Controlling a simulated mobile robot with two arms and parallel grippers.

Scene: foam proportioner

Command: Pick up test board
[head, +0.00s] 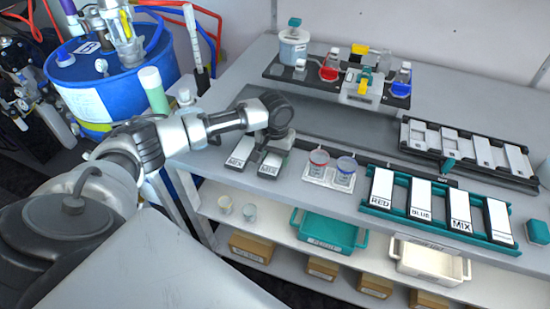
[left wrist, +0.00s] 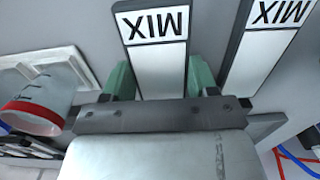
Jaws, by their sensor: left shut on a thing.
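Two white test boards with dark edges, both labelled MIX, are side by side at the front of the bench. My left gripper (head: 269,150) is over the right-hand one (head: 270,166) in the head view. In the left wrist view, the green fingers of my left gripper (left wrist: 160,80) are on both long sides of that MIX board (left wrist: 158,60), shut on it. Its far end is hidden by the gripper. I cannot tell whether it touches the bench. The other MIX board (head: 236,158) is beside it, apart from the fingers (left wrist: 267,55). My right gripper is not in view.
A white tray holds a red-rimmed cup (head: 318,163) and a blue-rimmed cup (head: 345,171) close beside the gripper. A teal rack with boards labelled RED (head: 381,188), BLUE (head: 420,200) and MIX (head: 459,212) is at right. Another board rack (head: 448,165) and flasks (head: 330,68) are behind.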

